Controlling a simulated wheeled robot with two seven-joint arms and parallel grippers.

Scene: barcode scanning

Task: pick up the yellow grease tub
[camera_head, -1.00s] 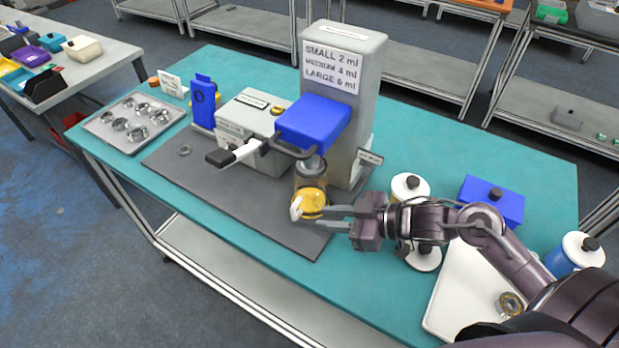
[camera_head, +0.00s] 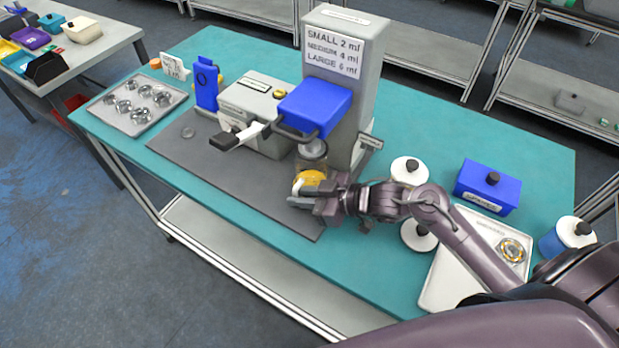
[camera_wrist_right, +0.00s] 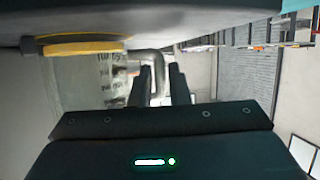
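The yellow grease tub (camera_head: 312,178) is on the grey mat at the foot of the tall grey machine (camera_head: 341,80), below its blue head. My right gripper (camera_head: 308,198) is at the front of the tub, low and close against it, and partly hides it. Whether it touches the tub I cannot tell. In the right wrist view my two dark fingers (camera_wrist_right: 160,86) stand apart with a gap between them, and no tub shows in that gap. A yellow strip (camera_wrist_right: 80,48) shows at upper left there; I cannot tell what it belongs to. My left gripper is out of view.
A lever with a black handle (camera_head: 227,141) sticks out left of the tub. White-lidded containers (camera_head: 409,170), a blue box (camera_head: 487,188) and a white tray (camera_head: 447,283) with a metal ring lie to the right. A tray of metal rings (camera_head: 107,123) is at left.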

